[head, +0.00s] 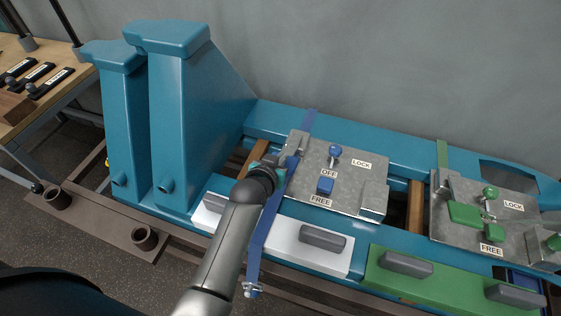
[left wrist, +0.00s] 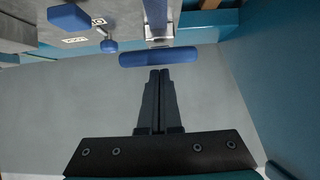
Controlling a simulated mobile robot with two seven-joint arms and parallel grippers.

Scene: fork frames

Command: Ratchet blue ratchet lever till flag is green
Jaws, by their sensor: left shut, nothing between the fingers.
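The blue ratchet lever's handle appears to be the blue bar (left wrist: 160,57) lying crosswise in the left wrist view. My left gripper (left wrist: 160,73) is shut and empty, with its fingertips just short of the bar; I cannot tell whether they touch it. In the head view my left gripper (head: 272,166) is beside the blue strap at the left edge of the grey metal plate (head: 350,187), and my wrist hides its fingers. The plate carries a blue knob (head: 335,151), a blue block (head: 325,185) and LOCK, OFF and FREE labels. I cannot make out a green flag on this plate. My right gripper is out of view.
A long blue strap (head: 257,248) hangs over the front of the blue frame (head: 400,150). A white panel (head: 278,236) with grey handles is in front. A similar green-fitted plate (head: 465,235) stands at right. Tall blue housings (head: 175,110) rise at left.

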